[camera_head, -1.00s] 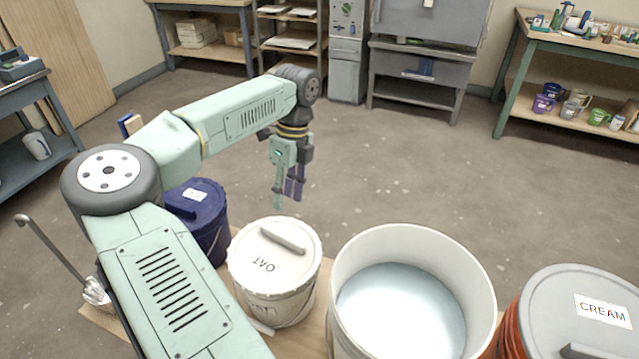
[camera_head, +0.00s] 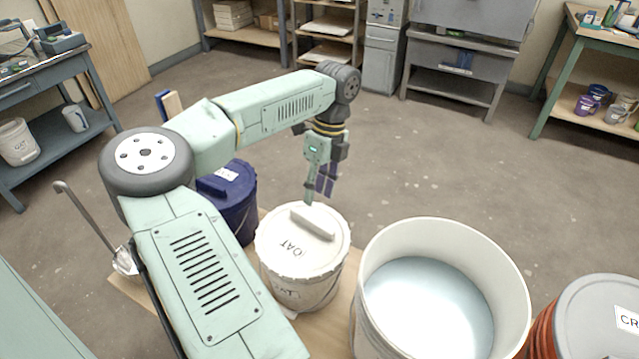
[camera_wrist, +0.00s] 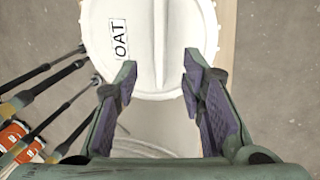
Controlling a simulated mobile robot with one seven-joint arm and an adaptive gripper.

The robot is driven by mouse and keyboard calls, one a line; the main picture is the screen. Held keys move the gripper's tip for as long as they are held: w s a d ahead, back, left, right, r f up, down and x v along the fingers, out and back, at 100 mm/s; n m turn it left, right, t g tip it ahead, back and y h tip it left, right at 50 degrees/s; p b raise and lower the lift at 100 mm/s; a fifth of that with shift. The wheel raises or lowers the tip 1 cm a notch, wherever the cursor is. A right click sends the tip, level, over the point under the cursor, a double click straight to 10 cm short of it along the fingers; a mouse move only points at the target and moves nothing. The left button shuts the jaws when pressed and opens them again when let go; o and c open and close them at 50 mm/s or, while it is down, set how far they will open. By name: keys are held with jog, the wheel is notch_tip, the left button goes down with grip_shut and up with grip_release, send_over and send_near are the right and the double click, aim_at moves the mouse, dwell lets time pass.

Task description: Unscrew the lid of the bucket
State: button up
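A white bucket (camera_head: 300,290) marked OAT stands on a wooden board. Its white lid (camera_head: 275,232) is on and carries a raised bar handle (camera_head: 312,221). My gripper (camera_head: 317,192) points down just behind the handle in the head view. In the wrist view my gripper (camera_wrist: 157,78) is open and empty, its two fingers apart. The lid (camera_wrist: 190,20) lies ahead of the fingertips there, with the bar handle (camera_wrist: 159,40) lined up between them. I see no clear contact with the lid.
A dark blue lidded bucket (camera_head: 236,205) stands left of the OAT bucket, partly behind my arm. An open white bucket (camera_head: 375,240) of pale blue liquid stands close on its right. An orange bucket with a grey lid (camera_head: 590,320) is farther right. The floor behind is clear.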

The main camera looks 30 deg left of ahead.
aim_at(311, 220)
jog(key=shift+b+x, duration=2.35)
jog(key=shift+x, duration=1.6)
jog(key=shift+s+f, duration=0.1)
jog(key=shift+f, duration=0.1)
jog(key=shift+o, duration=0.4)
jog(key=shift+s+f, duration=0.15)
jog(key=shift+f, duration=0.05)
grip_shut()
